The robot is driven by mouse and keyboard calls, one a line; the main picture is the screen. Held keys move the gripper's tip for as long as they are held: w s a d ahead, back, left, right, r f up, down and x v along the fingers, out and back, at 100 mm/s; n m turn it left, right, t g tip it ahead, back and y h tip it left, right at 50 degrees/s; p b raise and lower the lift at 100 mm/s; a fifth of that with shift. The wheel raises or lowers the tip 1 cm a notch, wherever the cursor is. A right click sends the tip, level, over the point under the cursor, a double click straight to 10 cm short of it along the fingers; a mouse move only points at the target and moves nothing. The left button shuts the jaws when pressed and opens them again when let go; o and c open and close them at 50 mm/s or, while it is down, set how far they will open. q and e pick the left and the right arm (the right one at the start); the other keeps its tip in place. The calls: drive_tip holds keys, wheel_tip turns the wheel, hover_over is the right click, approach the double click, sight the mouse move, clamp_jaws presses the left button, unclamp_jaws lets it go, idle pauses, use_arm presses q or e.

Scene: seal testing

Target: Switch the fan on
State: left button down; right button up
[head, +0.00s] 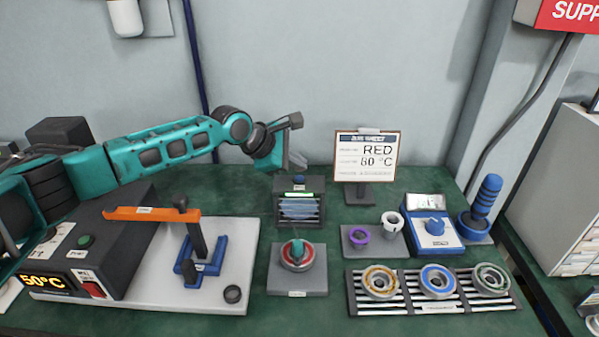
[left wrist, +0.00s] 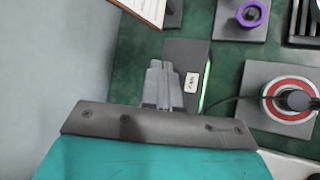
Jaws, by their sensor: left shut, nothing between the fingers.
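The fan (head: 299,207) is a small dark grey box at the back of the bench, with pale blue strips across its slatted front. A blue button (head: 298,180) is on its top. A green strip (head: 292,194) glows along its upper front edge, and it also glows in the left wrist view (left wrist: 205,85). My left gripper (head: 296,162) is shut and empty, just above the fan's top. In the left wrist view its closed fingers (left wrist: 163,68) cover the button beside the fan's white label (left wrist: 191,82); contact cannot be told. My right gripper is not in view.
A grey plate with a red-ringed knob (head: 296,254) sits in front. A heater box (head: 90,250) showing 50°C is at left, and a rack of rings (head: 437,307) is at front right.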

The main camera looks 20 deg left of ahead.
use_arm(q)
drive_tip(key=shift+r+p, duration=0.4)
drive_tip(key=shift+r, duration=0.25)
wheel_tip(320, 180, up, 4)
drive_tip(key=shift+f, duration=0.1)
